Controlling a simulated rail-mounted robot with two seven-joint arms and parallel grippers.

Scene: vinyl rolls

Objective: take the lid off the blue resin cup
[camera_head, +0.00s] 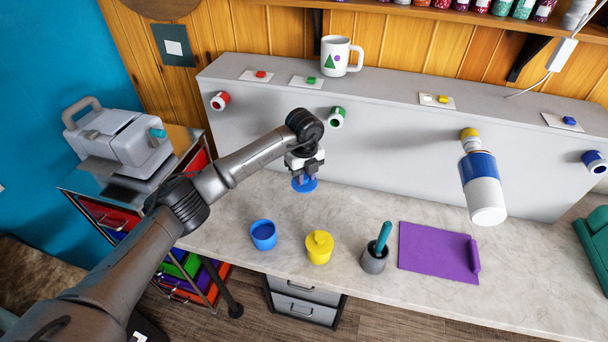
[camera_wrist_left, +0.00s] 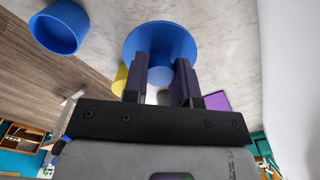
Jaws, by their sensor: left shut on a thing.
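The blue resin cup (camera_head: 263,235) stands open on the marble counter, its inside visible; it also shows in the left wrist view (camera_wrist_left: 60,26). My left gripper (camera_head: 303,174) is shut on the blue lid (camera_head: 304,185). In the left wrist view the lid (camera_wrist_left: 160,38) is at the tips of the two dark fingers (camera_wrist_left: 162,80). Part of the lid is hidden by the fingers. My right gripper is not in view.
Bare counter (camera_head: 350,205) lies between.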

